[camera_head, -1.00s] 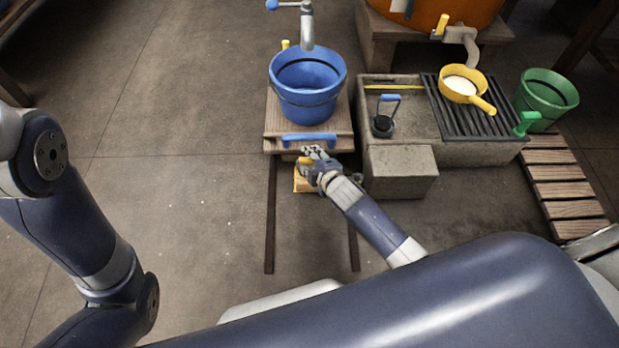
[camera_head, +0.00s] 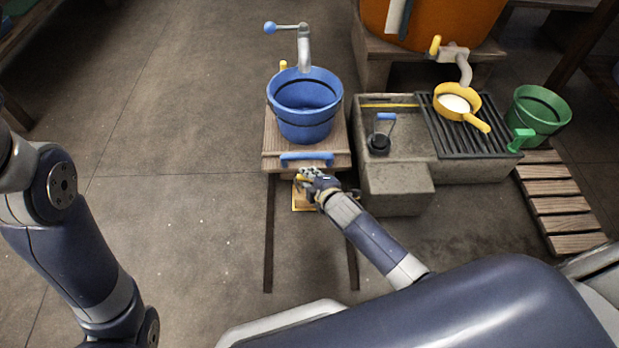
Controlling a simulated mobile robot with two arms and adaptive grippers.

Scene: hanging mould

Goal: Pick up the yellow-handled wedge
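A small yellow-edged wooden piece (camera_head: 303,203), which looks like the wedge, shows just under the front of the wooden cart, between its two dark rails. A bit of yellow (camera_head: 300,180) beside my fingers may be its handle. My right gripper (camera_head: 308,178) is at this piece and covers most of it. Whether its fingers are open or closed on the handle is too small to tell. My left arm (camera_head: 75,240) comes in at the left edge, but its gripper is out of the picture.
A blue bucket (camera_head: 304,128) stands on the wooden cart (camera_head: 272,142) with a blue front handle (camera_head: 307,158). A stone block (camera_head: 398,190) and basin are close to the right of my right gripper. Open floor (camera_head: 170,200) lies to the left.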

